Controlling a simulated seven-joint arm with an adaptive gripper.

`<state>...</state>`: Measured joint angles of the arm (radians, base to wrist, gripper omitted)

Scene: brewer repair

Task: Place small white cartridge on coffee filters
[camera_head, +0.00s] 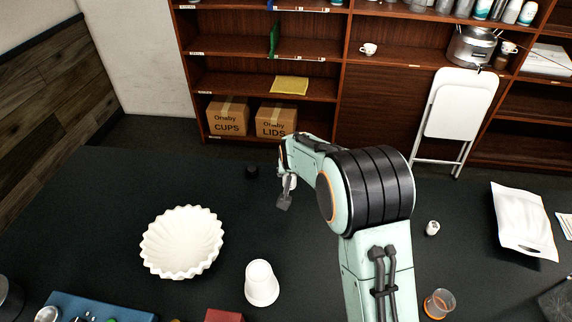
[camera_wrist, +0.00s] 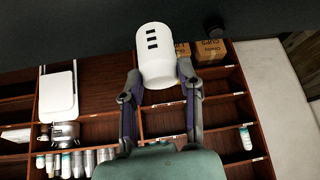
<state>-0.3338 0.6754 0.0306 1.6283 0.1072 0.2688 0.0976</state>
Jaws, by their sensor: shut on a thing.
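The small white cartridge (camera_wrist: 156,58) is a white cylinder with dark slots, held between the two fingers of my gripper (camera_wrist: 160,78) in the wrist view. In the head view my gripper (camera_head: 286,190) is over the back middle of the black table, and the cartridge is mostly hidden there. The coffee filters (camera_head: 182,242) are a white, fluted, bowl-shaped stack on the table, at the left of the head view. My gripper is behind and to the right of them, apart from them.
A white cup-like piece (camera_head: 261,283) stands right of the filters. A small black knob (camera_head: 251,171) lies near the table's back edge. Right of my arm are a small white cylinder (camera_head: 432,228), an orange-tinted cup (camera_head: 439,303) and a white bag (camera_head: 523,222). Wooden shelves (camera_head: 262,75) stand behind.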

